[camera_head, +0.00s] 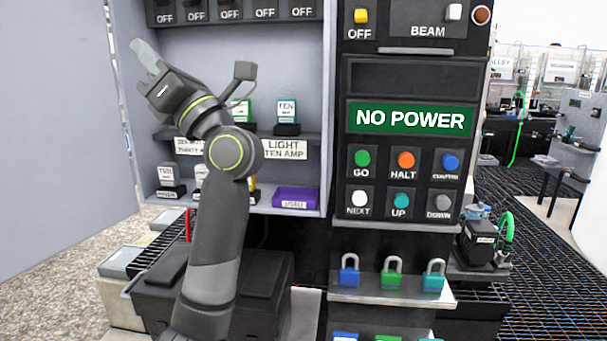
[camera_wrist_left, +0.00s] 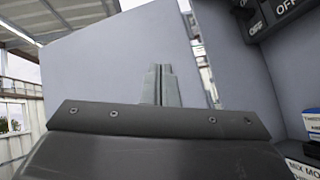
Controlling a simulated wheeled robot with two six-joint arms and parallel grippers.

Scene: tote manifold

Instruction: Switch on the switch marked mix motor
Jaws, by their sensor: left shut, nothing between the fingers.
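A row of black switches (camera_head: 197,13), each reading OFF, runs along the top of the grey cabinet, cut by the frame's upper edge. Two of these switches also show at the upper right of the left wrist view (camera_wrist_left: 256,25). A white label beginning "MIX MO" (camera_wrist_left: 304,168) shows at the lower right of that view, cut off by the edge. I cannot tell which switch it marks. My left gripper (camera_head: 140,50) is shut and empty, raised at the cabinet's left side, below and left of the switches. Its closed fingers also show in the wrist view (camera_wrist_left: 161,84). My right gripper is out of view.
Shelves hold small labelled blocks (camera_head: 286,112) and a purple box (camera_head: 296,198). Right of them is a black panel with a green NO POWER sign (camera_head: 411,118) and coloured buttons (camera_head: 405,160). Padlocks (camera_head: 391,276) stand on a ledge below.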

